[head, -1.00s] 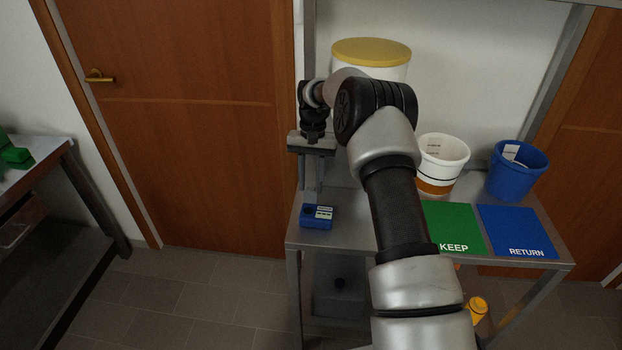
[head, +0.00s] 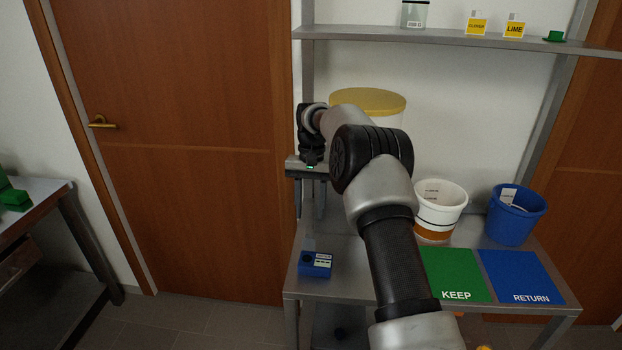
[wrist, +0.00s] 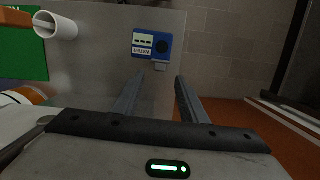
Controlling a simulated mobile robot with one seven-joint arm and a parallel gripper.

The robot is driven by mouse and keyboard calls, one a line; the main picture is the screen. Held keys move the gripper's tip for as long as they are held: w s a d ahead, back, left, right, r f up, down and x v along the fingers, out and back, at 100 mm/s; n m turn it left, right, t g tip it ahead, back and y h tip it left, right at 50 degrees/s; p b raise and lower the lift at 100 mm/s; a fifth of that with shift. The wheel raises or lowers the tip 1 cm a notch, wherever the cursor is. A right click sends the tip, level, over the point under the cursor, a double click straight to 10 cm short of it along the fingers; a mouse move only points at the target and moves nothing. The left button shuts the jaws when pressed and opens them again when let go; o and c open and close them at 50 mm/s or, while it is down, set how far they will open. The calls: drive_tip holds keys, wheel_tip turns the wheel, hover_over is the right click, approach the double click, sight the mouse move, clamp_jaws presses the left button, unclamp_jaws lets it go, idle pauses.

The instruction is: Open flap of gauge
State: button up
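The gauge is a small blue box (head: 316,264) with a white label and a dark round spot, on the left end of the metal table. It also shows in the wrist view (wrist: 153,44). A small grey tab (wrist: 160,66) sits at its edge nearest my gripper; I cannot tell if this is the flap or whether the flap is open. My gripper (head: 309,216) points down above the gauge, its fingers apart with nothing between them. In the wrist view my gripper (wrist: 159,82) has its fingertips short of the gauge, not touching it.
A green KEEP mat (head: 455,275) and a blue RETURN mat (head: 521,277) lie on the table's right. Behind them stand a white bucket (head: 440,207) and a blue bucket (head: 515,214). A yellow-lidded tub (head: 368,101) stands behind my arm. A shelf (head: 450,41) runs above.

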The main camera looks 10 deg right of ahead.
wheel_tip(320, 180, up, 11)
drive_tip(key=w+p, duration=0.1)
drive_tip(key=p, duration=0.1)
drive_tip(key=shift+w+d+f, duration=0.15)
drive_tip(key=shift+w+d, duration=0.15)
drive_tip(key=s+a+r+n+t, duration=0.15)
drive_tip(key=s+r, duration=0.25)
drive_tip(key=r, duration=0.7)
drive_tip(key=s+r+n+t, duration=0.1)
drive_tip(key=s+r, duration=0.3)
drive_tip(key=s, duration=0.3)
drive_tip(key=s+r+t, duration=0.1)
drive_tip(key=s+r, duration=0.3)
drive_tip(key=s, duration=0.2)
drive_tip(key=s+f+n+t, duration=0.1)
drive_tip(key=s+f+t, duration=0.1)
drive_tip(key=s, duration=0.9)
drive_tip(key=s+f+t, duration=0.1)
drive_tip(key=s+f, duration=0.4)
drive_tip(key=s, duration=0.6)
drive_tip(key=shift+s+f+n+t+h, duration=0.3)
drive_tip(key=shift+s+n+t, duration=0.05)
drive_tip(key=shift+s, duration=0.05)
